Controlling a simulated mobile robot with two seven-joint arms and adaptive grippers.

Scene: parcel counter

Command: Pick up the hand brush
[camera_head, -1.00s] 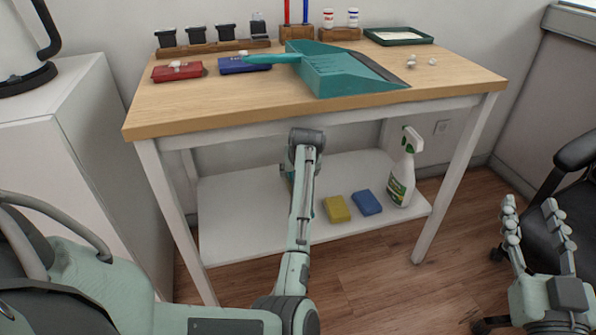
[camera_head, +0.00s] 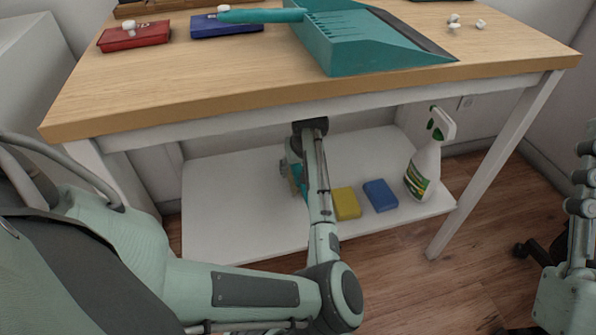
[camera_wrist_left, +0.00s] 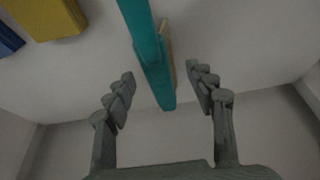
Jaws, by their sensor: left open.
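The hand brush (camera_wrist_left: 152,55) is teal with a pale bristle strip along one side. In the left wrist view it stands between the fingers of my left gripper (camera_wrist_left: 162,82), which is open, with a gap on both sides. In the head view only a small teal and tan part of the brush (camera_head: 301,182) shows, on the lower shelf under the table. My left gripper (camera_head: 291,172) is there too, mostly hidden behind my own arm. My right gripper (camera_head: 580,185) is cut off by the right edge, so its opening is unclear.
The lower shelf (camera_head: 225,215) also holds a yellow sponge (camera_head: 346,203), a blue sponge (camera_head: 380,195) and a spray bottle (camera_head: 425,165). The tabletop (camera_head: 200,72) overhangs my left arm. A teal dustpan (camera_head: 370,45) lies on top. The shelf's left part is clear.

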